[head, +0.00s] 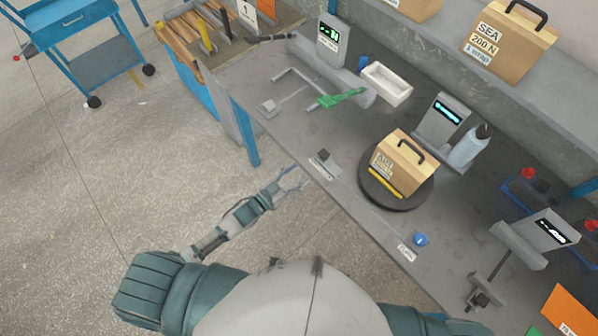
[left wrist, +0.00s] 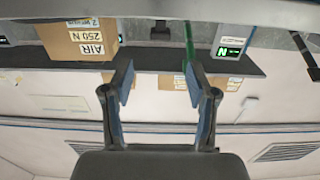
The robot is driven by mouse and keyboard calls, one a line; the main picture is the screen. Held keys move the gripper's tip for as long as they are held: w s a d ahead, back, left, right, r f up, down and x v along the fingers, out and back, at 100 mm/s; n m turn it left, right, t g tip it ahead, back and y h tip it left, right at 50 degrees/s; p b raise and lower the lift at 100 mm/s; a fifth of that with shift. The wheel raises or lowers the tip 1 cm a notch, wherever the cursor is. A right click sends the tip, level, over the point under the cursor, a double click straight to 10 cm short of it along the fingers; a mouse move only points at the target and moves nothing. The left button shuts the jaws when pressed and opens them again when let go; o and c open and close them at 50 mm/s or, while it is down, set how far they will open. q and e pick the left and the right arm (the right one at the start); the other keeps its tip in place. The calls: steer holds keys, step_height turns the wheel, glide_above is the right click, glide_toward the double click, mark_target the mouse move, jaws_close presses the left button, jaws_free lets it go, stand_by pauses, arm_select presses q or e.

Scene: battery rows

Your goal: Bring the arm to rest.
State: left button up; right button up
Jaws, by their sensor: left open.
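My left arm (head: 225,230) reaches out from my body at the bottom of the head view. My left gripper (head: 297,180) is open and empty, in front of the workbench's (head: 290,130) near edge; I cannot tell its exact height against the edge. In the left wrist view the two fingers of the gripper (left wrist: 160,80) stand apart with nothing held between them. My right gripper is not in view.
On the bench are a turntable (head: 408,204) bearing a cardboard box (head: 396,168), a white tray (head: 387,84), a green tool (head: 337,98), a bottle (head: 466,148) and a blue knob (head: 420,239). A blue cart (head: 75,45) stands back left. The floor (head: 110,170) left of the bench is clear.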

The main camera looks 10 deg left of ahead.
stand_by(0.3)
arm_select(q)
steer(key=s+a+f+n+g+y, duration=0.1)
steer(key=s+a+f+g+y, duration=0.15)
steer(key=f, duration=0.65)
steer(key=s+a+f+n+g+y, duration=0.1)
steer(key=s+a+f+y, duration=0.25)
steer(key=f, duration=0.65)
steer(key=s+a+f+n+g+y, duration=0.2)
steer(key=a+f, duration=0.2)
steer(key=f, duration=0.5)
steer(key=s+f+g, duration=0.2)
steer(key=s+f, duration=0.3)
steer(key=s, duration=0.3)
steer(key=s+a+f+g+y, duration=0.1)
steer(key=s+f+g, duration=0.2)
steer(key=s, duration=0.6)
steer(key=s+a+f+g+y, duration=0.1)
steer(key=s+f+g, duration=0.2)
steer(key=s+f, duration=0.4)
steer(key=shift+s+f+n, duration=0.25)
steer(key=shift+s+n, duration=0.15)
steer(key=shift+s, duration=0.25)
